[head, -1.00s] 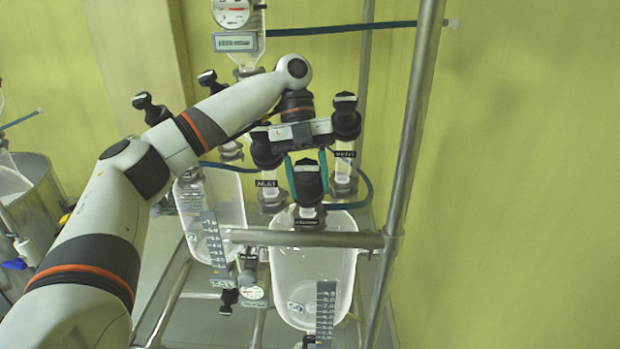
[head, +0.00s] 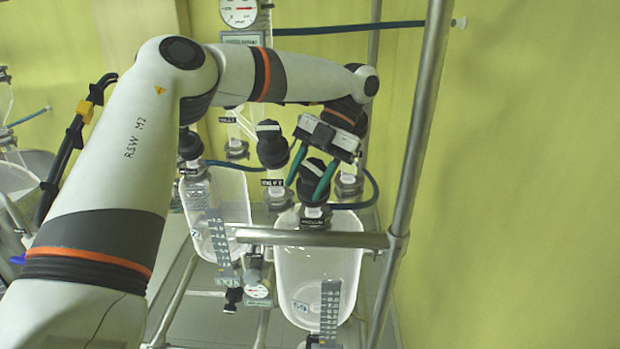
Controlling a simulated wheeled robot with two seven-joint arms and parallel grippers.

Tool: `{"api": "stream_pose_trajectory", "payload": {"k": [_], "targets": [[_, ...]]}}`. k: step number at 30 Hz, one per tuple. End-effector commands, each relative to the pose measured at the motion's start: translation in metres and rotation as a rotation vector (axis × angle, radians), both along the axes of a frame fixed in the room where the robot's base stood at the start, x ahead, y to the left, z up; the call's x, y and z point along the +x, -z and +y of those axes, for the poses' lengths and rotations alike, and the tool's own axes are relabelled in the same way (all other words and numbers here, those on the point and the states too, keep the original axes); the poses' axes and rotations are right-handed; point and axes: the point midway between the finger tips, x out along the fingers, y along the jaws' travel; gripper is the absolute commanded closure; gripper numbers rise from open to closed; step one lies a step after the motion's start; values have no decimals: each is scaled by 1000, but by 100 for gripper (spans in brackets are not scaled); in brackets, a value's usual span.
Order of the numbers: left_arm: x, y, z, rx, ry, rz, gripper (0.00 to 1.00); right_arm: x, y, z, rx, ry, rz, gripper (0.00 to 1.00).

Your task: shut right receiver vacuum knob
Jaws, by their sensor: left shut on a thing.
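The right receiver (head: 318,262) is a clear glass vessel with a grey scale strip, hung behind a steel crossbar. Its vacuum knob (head: 314,170) is a black knob with a white mark on top, above a small label reading VACUUM. My left gripper (head: 306,188) reaches in from the upper right of the knob, with its teal fingers on either side of it. It is shut on the vacuum knob, and the gripper body is tilted. My right gripper is not in view.
Another black knob (head: 271,145) with an INLET-like label stands just left of the gripper. A left glass receiver (head: 216,215) hangs beside the right one. A steel upright (head: 415,140) and crossbar (head: 310,238) stand close by. A dark blue hose (head: 372,190) curves behind.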

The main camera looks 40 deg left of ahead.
Motion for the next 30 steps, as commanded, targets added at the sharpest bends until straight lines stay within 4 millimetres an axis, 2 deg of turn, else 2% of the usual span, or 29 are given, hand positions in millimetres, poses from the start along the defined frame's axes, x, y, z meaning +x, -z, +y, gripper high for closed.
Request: {"api": "stream_pose_trajectory", "payload": {"k": [6, 15, 30], "targets": [[-1, 3, 3, 87, 172, 59, 78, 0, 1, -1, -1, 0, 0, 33], [-1, 3, 6, 166, 343, 113, 78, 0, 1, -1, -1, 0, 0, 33], [0, 3, 8, 207, 433, 140, 78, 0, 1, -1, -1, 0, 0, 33]]}}
